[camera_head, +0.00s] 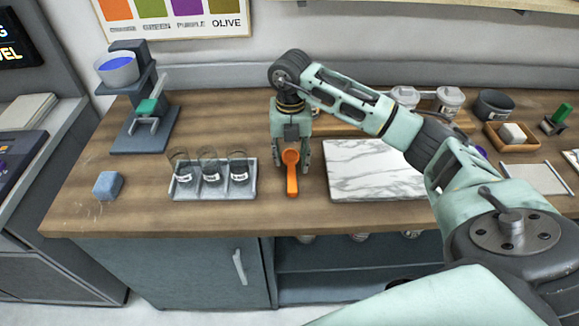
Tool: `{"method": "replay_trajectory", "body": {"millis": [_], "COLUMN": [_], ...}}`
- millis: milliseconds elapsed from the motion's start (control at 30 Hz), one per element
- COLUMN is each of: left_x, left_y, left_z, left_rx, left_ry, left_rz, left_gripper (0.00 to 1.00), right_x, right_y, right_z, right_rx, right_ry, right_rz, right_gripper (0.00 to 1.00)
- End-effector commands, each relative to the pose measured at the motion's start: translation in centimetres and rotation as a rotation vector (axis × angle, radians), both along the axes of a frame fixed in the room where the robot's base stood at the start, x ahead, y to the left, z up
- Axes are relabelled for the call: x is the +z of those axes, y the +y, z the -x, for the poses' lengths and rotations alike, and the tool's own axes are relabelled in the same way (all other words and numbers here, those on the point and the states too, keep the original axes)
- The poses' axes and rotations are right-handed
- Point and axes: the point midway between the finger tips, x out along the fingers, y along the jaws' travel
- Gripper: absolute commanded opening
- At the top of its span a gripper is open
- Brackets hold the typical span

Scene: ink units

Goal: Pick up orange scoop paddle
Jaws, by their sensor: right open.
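The orange scoop paddle (291,174) lies on the wooden counter, its round bowl toward the back and its handle toward the front edge. My right gripper (291,163) points down over the bowl end, with one finger on each side of the paddle. The fingers are open. I cannot tell whether they touch the paddle. My left gripper is not in the picture.
A grey tray (212,191) with three dark jars stands just left of the paddle. A white marble slab (375,170) lies close on the right. A blue block (108,185) and a mixing stand (145,135) are further left.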

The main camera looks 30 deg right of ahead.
Motion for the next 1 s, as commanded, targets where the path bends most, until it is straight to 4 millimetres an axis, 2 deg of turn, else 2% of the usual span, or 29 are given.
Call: {"method": "replay_trajectory", "body": {"millis": [300,400,700,1000], "left_x": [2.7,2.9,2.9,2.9], "left_y": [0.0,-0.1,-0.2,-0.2], "left_z": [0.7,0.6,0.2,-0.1], "left_rx": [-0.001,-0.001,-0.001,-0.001], "left_ry": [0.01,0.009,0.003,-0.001], "left_rz": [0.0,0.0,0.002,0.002], "left_gripper": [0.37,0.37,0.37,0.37], "right_x": [-4.0,-5.4,-6.2,-6.2], "right_y": [-0.1,-0.1,-0.1,-0.1], "right_z": [0.5,0.3,0.3,0.3], "right_rx": [0.003,0.003,0.005,0.005], "right_ry": [0.005,0.001,-0.002,-0.002], "right_rz": [-0.004,-0.006,-0.006,-0.006], "right_gripper": [0.42,0.42,0.42,0.18]}}
